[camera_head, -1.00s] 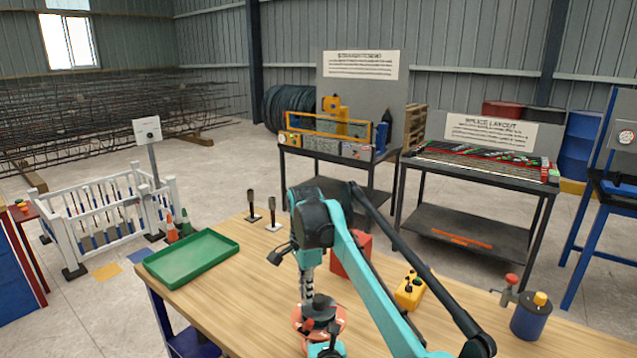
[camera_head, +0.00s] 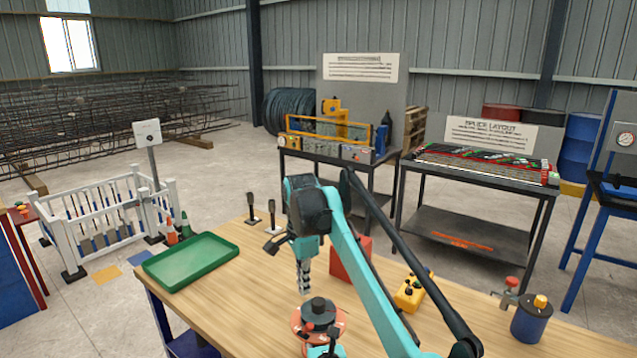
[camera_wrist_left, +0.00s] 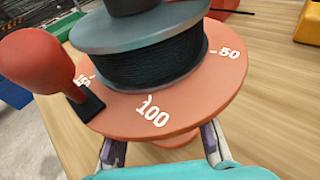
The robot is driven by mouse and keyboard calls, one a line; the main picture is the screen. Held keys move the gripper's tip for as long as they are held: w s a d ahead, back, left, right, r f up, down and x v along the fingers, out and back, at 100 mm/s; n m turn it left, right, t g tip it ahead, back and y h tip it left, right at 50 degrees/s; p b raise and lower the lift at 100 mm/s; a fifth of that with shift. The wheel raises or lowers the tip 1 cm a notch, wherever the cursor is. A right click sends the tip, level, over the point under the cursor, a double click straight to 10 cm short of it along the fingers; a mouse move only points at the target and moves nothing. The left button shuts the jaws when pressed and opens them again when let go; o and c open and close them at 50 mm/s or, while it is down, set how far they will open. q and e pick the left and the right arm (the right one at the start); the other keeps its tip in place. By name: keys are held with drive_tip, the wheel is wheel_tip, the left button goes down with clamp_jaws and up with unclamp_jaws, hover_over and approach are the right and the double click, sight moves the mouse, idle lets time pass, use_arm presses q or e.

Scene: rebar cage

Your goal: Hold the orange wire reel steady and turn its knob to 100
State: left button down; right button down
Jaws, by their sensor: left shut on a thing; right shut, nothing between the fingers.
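The orange wire reel (camera_head: 338,318) stands at the front of the wooden table, with a black coil and hub (camera_head: 318,307) on top. In the left wrist view its orange dial (camera_wrist_left: 205,108) shows white marks 50 and 100 and a partly hidden mark starting with 15. A red knob (camera_wrist_left: 45,58) with a black foot sits at the dial's left, between the 15 mark and the 100. My left gripper (camera_wrist_left: 160,150) is shut on the reel below the dial; its arm is low in the head view. My right gripper (camera_head: 304,288) is shut and empty, just above and behind the reel.
A green tray (camera_head: 150,270) lies at the table's left. A red box (camera_head: 350,262) and a yellow control box (camera_head: 412,292) stand behind my right arm. A blue can (camera_head: 531,320) is at right. Two dark upright tools (camera_head: 271,215) stand at the far edge.

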sight(308, 310)
drive_tip(key=shift+r, duration=1.4)
drive_tip(key=shift+s, duration=0.1)
drive_tip(key=shift+s+d+f, duration=0.25)
drive_tip(key=shift+s+f, duration=0.15)
drive_tip(key=shift+f, duration=0.6)
drive_tip(key=shift+s+d+f, duration=0.2)
drive_tip(key=shift+s+f, duration=0.25)
drive_tip(key=shift+f, duration=0.6)
drive_tip(key=shift+s+d+f, duration=0.25)
drive_tip(key=shift+s+f, duration=0.15)
drive_tip(key=shift+f, duration=0.6)
drive_tip(key=shift+w+d, duration=0.15)
drive_tip(key=shift+w, duration=0.05)
drive_tip(key=shift+w, duration=0.3)
drive_tip(key=shift+w+a, duration=0.4)
drive_tip(key=shift+w, duration=0.25)
